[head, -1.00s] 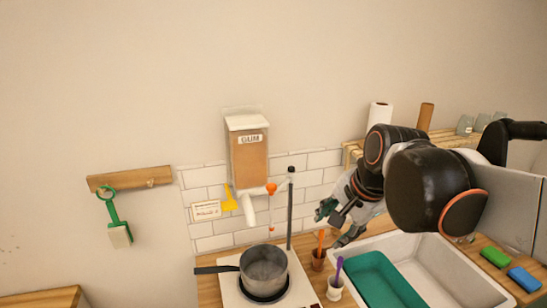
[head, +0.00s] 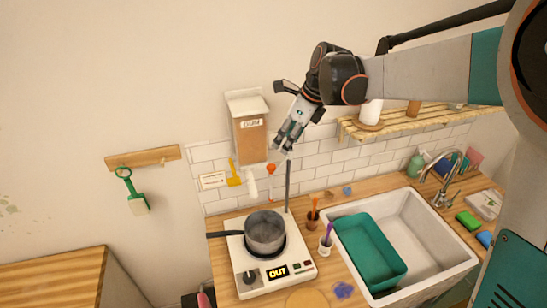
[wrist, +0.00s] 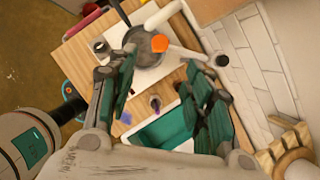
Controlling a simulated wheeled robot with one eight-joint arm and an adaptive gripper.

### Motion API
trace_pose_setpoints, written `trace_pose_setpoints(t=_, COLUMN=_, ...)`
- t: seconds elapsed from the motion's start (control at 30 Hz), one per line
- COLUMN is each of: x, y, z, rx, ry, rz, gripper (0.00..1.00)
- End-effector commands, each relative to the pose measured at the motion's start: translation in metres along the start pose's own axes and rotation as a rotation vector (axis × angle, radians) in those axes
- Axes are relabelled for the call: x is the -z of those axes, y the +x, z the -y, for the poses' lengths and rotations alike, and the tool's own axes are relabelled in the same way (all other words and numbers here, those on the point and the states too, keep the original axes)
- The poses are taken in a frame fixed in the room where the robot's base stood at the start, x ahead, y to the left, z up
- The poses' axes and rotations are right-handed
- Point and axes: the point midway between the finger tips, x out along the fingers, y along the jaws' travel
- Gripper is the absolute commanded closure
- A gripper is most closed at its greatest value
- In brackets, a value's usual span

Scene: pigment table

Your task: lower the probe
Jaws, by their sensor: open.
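The probe is a thin stem with an orange knob (head: 271,168) at its top, hanging from a pale arm beside a dark upright rod (head: 288,186). The knob also shows in the wrist view (wrist: 159,43), with the pale arm running right to the rod's black top (wrist: 221,60). A grey pot (head: 265,233) sits on the white hot plate (head: 240,262), whose display reads OUT. My gripper (head: 284,149) is open and empty, pointing down above the rod's top and the knob. In the wrist view its fingers (wrist: 160,76) are spread, with the knob beyond them.
A GUM dispenser (head: 250,140) hangs on the wall left of my gripper. A slatted shelf (head: 430,120) is to the right. Two small brush cups (head: 326,247) stand right of the hot plate, before the sink (head: 410,225) with a teal tray (head: 375,250).

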Motion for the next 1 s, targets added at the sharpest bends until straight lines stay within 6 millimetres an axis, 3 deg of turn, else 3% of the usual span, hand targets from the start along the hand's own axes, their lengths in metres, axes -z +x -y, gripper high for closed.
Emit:
trace_pose_setpoints(t=0.5, x=0.0, y=0.095, z=0.0, rx=0.001, ry=-0.003, rz=-0.001, gripper=0.54)
trace_pose_setpoints(t=0.7, x=0.0, y=0.114, z=0.0, rx=0.001, ry=-0.002, rz=0.0, gripper=0.54)
trace_pose_setpoints(t=1.0, x=0.0, y=0.118, z=0.0, rx=0.001, ry=-0.002, rz=0.0, gripper=0.54)
